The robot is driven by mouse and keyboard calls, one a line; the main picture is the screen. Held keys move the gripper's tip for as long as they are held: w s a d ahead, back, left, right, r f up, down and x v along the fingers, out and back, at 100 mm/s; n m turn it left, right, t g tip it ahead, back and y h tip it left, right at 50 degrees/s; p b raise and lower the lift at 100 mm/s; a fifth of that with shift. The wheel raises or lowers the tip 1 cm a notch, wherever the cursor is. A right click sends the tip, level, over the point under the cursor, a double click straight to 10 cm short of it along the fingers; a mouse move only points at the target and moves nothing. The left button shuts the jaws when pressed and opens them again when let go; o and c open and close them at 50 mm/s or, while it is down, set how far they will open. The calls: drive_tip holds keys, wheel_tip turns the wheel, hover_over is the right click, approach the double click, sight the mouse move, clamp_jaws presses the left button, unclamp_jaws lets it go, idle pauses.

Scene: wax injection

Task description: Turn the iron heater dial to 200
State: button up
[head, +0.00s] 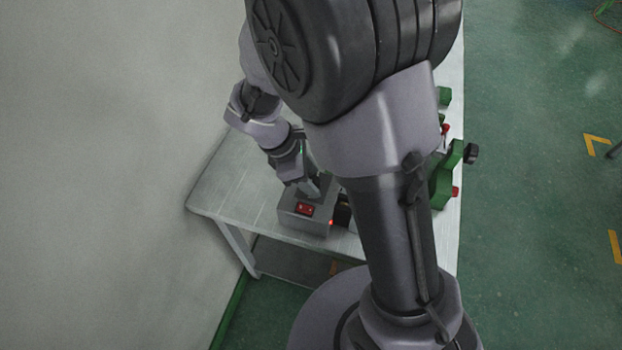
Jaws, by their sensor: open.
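A grey box (292,214) with a red switch (305,209) on its front stands at the table's front edge; it looks like the iron heater. A small red light (331,223) shows at its lower right. My gripper (312,192) points down at the top of this box. Its fingers are small and partly hidden by the wrist, and I cannot tell whether they touch anything. The dial and its markings cannot be made out; the gripper and arm cover that area.
The light table (225,185) has clear surface left of the box, beside a grey wall (110,150). A green machine (442,182) with red parts and a black knob (471,153) stands right of my arm, partly hidden. Green floor (540,200) is open at right.

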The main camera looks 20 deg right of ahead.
clamp_jaws()
